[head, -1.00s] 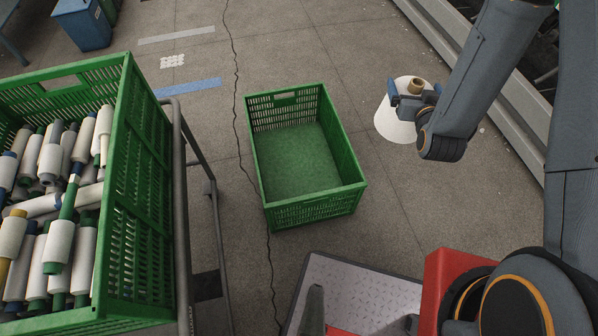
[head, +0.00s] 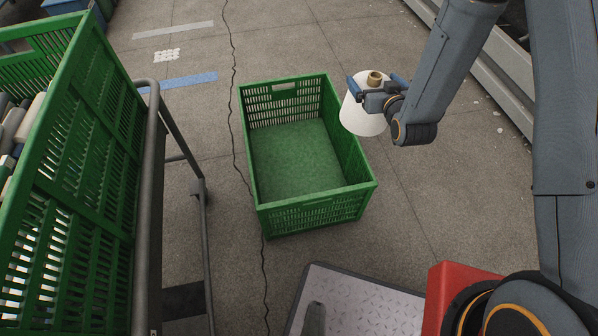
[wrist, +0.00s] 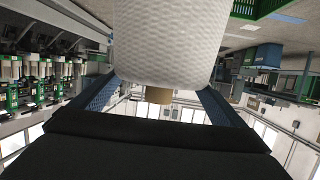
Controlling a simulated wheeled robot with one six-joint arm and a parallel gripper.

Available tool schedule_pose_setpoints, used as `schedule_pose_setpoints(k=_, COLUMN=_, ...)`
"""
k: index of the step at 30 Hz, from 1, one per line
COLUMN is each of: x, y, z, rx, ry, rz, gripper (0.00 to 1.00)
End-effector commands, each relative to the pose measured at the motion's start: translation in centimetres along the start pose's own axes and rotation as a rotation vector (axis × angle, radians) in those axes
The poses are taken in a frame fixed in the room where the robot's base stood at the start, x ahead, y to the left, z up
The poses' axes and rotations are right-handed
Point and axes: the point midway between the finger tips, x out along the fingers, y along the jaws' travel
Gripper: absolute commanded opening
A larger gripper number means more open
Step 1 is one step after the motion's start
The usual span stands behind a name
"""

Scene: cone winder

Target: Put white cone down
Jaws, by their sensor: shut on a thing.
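The white cone (head: 362,118) is held in my gripper (head: 375,88), upright with its narrow brown tube end (head: 375,77) on top. The blue-tipped fingers are shut on the cone near its top. In the head view the cone overlaps the back right of an empty green crate (head: 318,207) standing on the floor. I cannot tell its exact height above the floor. In the wrist view the white cone (wrist: 170,45) fills the upper middle between the two blue fingers, with its brown tube end (wrist: 159,95) below.
A tall green crate (head: 75,190) of yarn bobbins (head: 18,125) stands at the left on a metal-framed trolley (head: 150,200). A grey ribbed plate (head: 350,298) lies in front of the empty crate. A metal rail (head: 505,85) runs along the right. The floor behind the crate is clear.

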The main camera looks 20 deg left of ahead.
Motion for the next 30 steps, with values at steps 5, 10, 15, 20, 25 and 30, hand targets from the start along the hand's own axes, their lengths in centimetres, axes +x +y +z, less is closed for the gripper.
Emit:
schedule_pose_setpoints(k=5, x=3.0, y=-1.7, z=2.3, rx=-0.015, ry=0.007, rz=-0.046, gripper=0.67)
schedule_pose_setpoints(k=10, x=5.4, y=-3.4, z=4.2, rx=-0.028, ry=0.007, rz=-0.089, gripper=0.67)
schedule_pose_setpoints(k=15, x=7.8, y=-5.1, z=6.1, rx=-0.042, ry=0.006, rz=-0.131, gripper=0.67)
schedule_pose_setpoints(k=20, x=9.9, y=-6.7, z=7.9, rx=-0.054, ry=0.006, rz=-0.172, gripper=0.67)
schedule_pose_setpoints(k=25, x=12.1, y=-8.6, z=9.8, rx=-0.067, ry=0.007, rz=-0.215, gripper=0.67)
schedule_pose_setpoints(k=30, x=14.2, y=-10.4, z=11.8, rx=-0.080, ry=0.006, rz=-0.256, gripper=0.67)
